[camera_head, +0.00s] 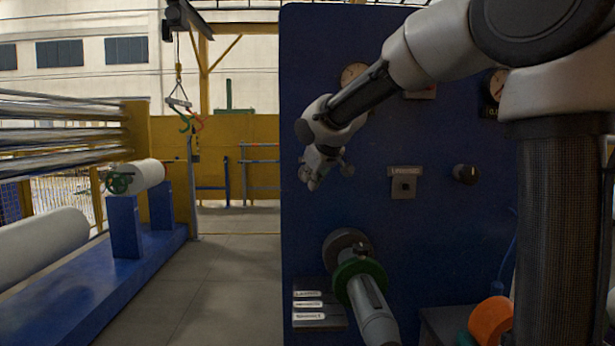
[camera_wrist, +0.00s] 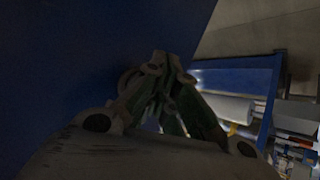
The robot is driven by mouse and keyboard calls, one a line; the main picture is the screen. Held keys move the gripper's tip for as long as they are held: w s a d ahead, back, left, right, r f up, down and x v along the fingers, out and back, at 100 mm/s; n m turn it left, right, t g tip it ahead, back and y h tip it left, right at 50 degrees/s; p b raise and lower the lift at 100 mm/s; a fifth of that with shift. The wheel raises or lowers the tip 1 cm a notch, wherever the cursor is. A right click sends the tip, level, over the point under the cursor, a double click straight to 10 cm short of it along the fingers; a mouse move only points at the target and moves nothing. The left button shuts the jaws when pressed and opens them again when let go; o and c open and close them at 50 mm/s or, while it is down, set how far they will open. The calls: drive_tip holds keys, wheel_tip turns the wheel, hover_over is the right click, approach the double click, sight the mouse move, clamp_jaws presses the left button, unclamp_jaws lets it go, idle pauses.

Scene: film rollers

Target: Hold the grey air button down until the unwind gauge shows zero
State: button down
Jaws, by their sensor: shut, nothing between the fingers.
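My gripper (camera_head: 313,182) is at the left part of the blue panel (camera_head: 450,240), pointing down and left. Its fingers are shut and empty; the wrist view shows them closed together (camera_wrist: 165,65) close to the blue surface. A gauge (camera_head: 352,74) is partly hidden behind my arm, and its reading cannot be made out. A second gauge (camera_head: 495,85) at the right is also partly covered by my arm. I cannot identify the grey air button for certain. A small grey box with a dark centre (camera_head: 403,187) sits under a label, and a dark knob (camera_head: 464,174) is right of it.
A grey shaft with a green ring (camera_head: 372,270) sticks out low from the panel. Label plates (camera_head: 318,306) are at lower left, an orange roll (camera_head: 491,320) at lower right. A white roll (camera_head: 145,174) rests on blue stands. The floor (camera_head: 235,270) left of the panel is clear.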

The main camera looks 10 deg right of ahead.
drive_tip(key=shift+w+d, duration=0.1)
drive_tip(key=shift+w, duration=0.3)
idle(1.6)
drive_tip(key=shift+s, duration=0.15)
idle(2.4)
drive_tip(key=shift+s+a, duration=0.2)
drive_tip(key=shift+s, duration=0.55)
drive_tip(key=shift+s+a, duration=0.25)
drive_tip(key=shift+s, duration=1)
drive_tip(key=shift+s+a, duration=0.25)
drive_tip(key=shift+s, duration=1)
drive_tip(key=s+d+f+m+g, duration=0.1)
drive_tip(key=s+d+f, duration=0.3)
drive_tip(key=s, duration=0.6)
drive_tip(key=s+d+f+m+g, duration=0.2)
drive_tip(key=s+d, duration=0.4)
drive_tip(key=s, duration=0.5)
drive_tip(key=s+d+f+m+g+h, duration=0.1)
drive_tip(key=s+d+f, duration=0.4)
drive_tip(key=s, duration=0.5)
drive_tip(key=shift+s+d+f+m+g, duration=0.3)
drive_tip(key=shift+s+d+m+g, duration=0.1)
drive_tip(key=shift+d+m+g, duration=0.2)
